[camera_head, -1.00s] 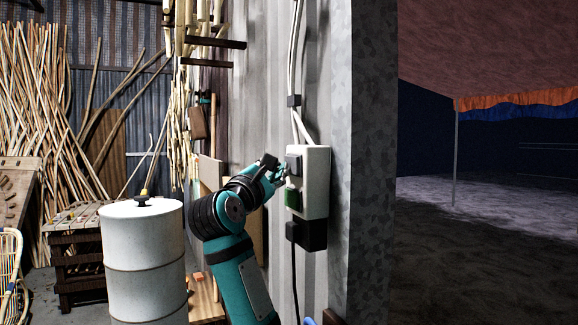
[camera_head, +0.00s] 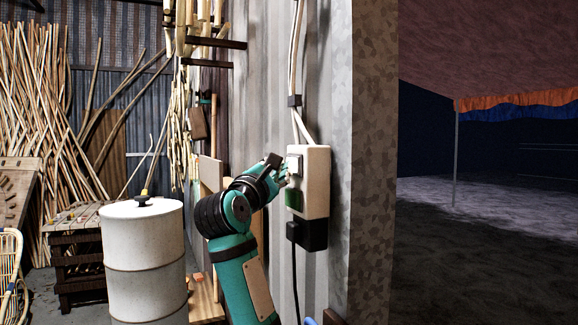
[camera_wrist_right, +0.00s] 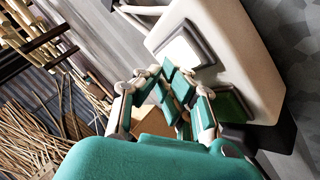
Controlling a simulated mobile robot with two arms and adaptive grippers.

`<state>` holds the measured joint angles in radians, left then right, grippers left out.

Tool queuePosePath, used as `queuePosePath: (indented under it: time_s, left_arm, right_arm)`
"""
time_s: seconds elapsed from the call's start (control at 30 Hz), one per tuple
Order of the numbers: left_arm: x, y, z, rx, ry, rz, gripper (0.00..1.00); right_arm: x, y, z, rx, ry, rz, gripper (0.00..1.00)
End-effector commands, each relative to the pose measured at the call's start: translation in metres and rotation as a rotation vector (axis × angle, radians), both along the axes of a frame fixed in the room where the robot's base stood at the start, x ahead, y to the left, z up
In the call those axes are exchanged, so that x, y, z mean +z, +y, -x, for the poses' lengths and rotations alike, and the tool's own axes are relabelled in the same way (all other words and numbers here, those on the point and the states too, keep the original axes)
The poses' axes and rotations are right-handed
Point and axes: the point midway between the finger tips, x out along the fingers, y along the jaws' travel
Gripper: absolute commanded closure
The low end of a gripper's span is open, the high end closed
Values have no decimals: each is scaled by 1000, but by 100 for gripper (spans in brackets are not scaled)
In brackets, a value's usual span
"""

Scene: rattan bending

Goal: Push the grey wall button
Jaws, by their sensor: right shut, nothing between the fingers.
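The grey wall button (camera_head: 295,165) is the upper square on a cream switch box (camera_head: 317,182) fixed to the metal wall. In the right wrist view its face (camera_wrist_right: 180,49) looks pale inside a darker grey frame. A green button (camera_head: 293,199) sits below it on the same box. My right gripper (camera_head: 284,173) is shut and empty, at the left of the box and level with the grey button. In the right wrist view the fingertips (camera_wrist_right: 176,83) are at the button's lower edge; I cannot tell whether they touch it. My left gripper is not in view.
A black box (camera_head: 307,235) hangs under the switch box, and cables (camera_head: 295,70) run up the wall. A white drum (camera_head: 145,255) stands left of my right arm. A dark crate table (camera_head: 78,250) and rattan poles (camera_head: 50,130) are further back. The right side is an open doorway.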

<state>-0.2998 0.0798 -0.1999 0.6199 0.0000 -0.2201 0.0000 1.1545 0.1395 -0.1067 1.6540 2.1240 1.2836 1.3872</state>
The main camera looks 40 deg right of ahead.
Motion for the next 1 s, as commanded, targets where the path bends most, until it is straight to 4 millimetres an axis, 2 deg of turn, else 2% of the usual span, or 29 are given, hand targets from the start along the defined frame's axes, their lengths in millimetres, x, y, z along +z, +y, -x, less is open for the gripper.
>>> queuePosePath:
  time_s: [0.57, 1.0]
  left_arm:
    - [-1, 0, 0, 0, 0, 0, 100]
    - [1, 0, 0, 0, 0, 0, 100]
  right_arm:
    - [0, 8, -1, -2, 1, 0, 100]
    - [0, 49, -11, 2, 1, -1, 100]
